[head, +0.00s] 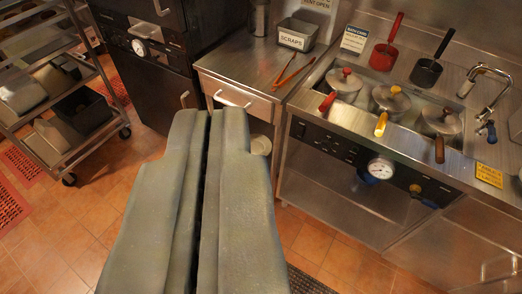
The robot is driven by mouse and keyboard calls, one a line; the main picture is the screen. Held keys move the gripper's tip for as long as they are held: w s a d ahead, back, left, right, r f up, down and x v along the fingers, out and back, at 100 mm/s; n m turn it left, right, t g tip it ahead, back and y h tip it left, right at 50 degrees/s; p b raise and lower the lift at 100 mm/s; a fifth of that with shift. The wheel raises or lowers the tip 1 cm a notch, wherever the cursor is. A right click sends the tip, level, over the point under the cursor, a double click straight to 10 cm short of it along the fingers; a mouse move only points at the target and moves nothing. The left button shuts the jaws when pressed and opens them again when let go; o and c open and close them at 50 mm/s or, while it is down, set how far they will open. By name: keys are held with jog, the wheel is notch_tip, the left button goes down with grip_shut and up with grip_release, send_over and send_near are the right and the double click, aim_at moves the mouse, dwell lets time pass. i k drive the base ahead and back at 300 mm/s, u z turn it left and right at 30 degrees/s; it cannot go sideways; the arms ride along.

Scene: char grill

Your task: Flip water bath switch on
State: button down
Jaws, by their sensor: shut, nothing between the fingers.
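The water bath is the steel unit (290,205) on the right, with lidded pots set in its top. Its black front panel (340,150) carries small dark controls at the left, a round white gauge (380,168) and a blue part below the gauge. A small round control (415,188) sits further right on the panel. Which control is the switch, and its position, are too small to tell. My gripper (210,112) is shut and empty, large in the centre foreground. In the picture it lies left of the panel and apart from it.
A steel counter (240,65) with a drawer, orange-handled tongs (292,72) and a scraps bin (297,34) stands behind. A wheeled rack (85,130) stands at the left. A tap (485,95) rises at the right. Tiled floor is free between.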

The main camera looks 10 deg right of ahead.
aim_at(299, 132)
jog(key=u, duration=0.6)
jog(key=k, duration=0.85)
jog(key=u, duration=0.25)
jog(key=i, duration=1.2)
jog(key=z, duration=1.1)
jog(key=i, duration=0.9)
jog(key=z, duration=0.4)
